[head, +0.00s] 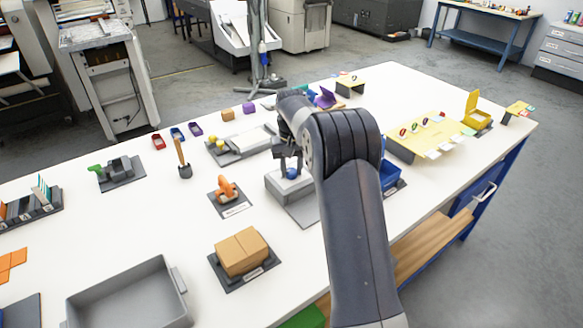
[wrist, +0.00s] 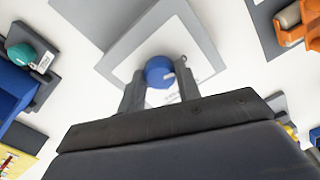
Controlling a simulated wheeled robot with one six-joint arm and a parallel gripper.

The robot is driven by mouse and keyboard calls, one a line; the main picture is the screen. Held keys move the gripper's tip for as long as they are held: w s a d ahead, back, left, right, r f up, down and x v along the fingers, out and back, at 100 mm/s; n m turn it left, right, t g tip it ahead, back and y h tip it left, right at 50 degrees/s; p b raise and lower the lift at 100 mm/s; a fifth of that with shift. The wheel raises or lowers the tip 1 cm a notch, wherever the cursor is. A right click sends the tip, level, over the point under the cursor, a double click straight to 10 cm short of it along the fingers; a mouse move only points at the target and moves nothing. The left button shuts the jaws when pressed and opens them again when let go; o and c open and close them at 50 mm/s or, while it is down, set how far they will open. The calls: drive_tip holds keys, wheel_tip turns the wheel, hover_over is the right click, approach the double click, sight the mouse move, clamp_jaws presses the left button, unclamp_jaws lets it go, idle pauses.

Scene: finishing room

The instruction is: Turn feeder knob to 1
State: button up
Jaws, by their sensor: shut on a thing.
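The feeder is a grey box (head: 292,195) on the white table, partly hidden behind my arm in the head view. Its round blue knob (wrist: 158,70) shows in the wrist view, on a white dial plate (wrist: 200,66). The knob has a small pale mark on its right side. The knob also shows in the head view (head: 292,173). My gripper (wrist: 160,78) comes down from above, with one finger on each side of the knob, shut on it. The dial's numbers are too small or hidden to read.
An orange part on a dark base (head: 227,190) stands left of the feeder, and a cardboard box (head: 241,251) stands nearer. A blue bin (head: 390,175) is just right of my arm. A grey tray (head: 126,293) lies at front left.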

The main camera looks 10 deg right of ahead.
sight(292, 170)
drive_tip(key=shift+r, duration=0.1)
drive_tip(key=m+p, duration=0.2)
drive_tip(key=m, duration=0.2)
drive_tip(key=shift+m, duration=0.3)
drive_tip(key=m+p, duration=0.1)
drive_tip(key=m, duration=0.3)
drive_tip(key=shift+w+m, duration=0.1)
drive_tip(key=shift+m, duration=0.3)
drive_tip(key=o, duration=1)
wheel_tip(292, 170, up, 11)
drive_tip(key=shift+f+b, duration=0.15)
drive_tip(key=shift+b, duration=0.3)
